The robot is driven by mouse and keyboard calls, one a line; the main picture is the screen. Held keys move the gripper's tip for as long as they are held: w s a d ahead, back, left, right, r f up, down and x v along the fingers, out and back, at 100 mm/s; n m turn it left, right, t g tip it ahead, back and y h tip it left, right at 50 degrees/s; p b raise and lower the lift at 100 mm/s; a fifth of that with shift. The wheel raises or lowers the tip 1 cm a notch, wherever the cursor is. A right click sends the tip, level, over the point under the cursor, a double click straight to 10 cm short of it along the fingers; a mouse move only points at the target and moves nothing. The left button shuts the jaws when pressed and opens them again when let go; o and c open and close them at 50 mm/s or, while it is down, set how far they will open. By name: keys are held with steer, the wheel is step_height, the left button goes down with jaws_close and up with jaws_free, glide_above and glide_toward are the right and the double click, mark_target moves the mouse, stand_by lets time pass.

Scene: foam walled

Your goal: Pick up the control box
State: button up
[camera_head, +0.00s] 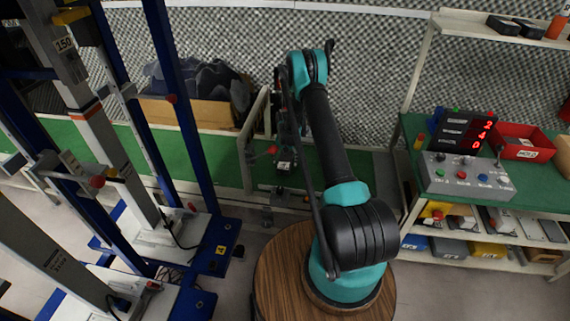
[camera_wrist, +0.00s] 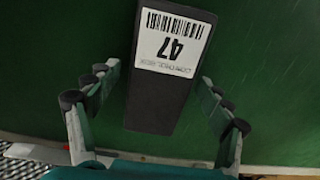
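A black box (camera_wrist: 158,100) with a white barcode label reading 47 fills the middle of the wrist view, over a green surface. It may be the control box; I cannot tell for sure. My gripper (camera_wrist: 158,84) is open, with one finger on each side of the box and green showing in the gaps. Neither finger visibly touches it. In the head view the white label (camera_head: 284,166) shows at the green bench below my arm's end, and the fingers are hard to make out. A grey panel (camera_head: 467,177) with coloured buttons sits on the right bench.
A long green bench (camera_head: 225,160) runs along the back wall, with a cardboard box (camera_head: 187,112) of dark cloth at left. Blue and grey frames stand at left. A red bin (camera_head: 522,143) and a red digit display (camera_head: 462,131) are on the right bench.

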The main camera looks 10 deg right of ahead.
steer(key=c, duration=1.5)
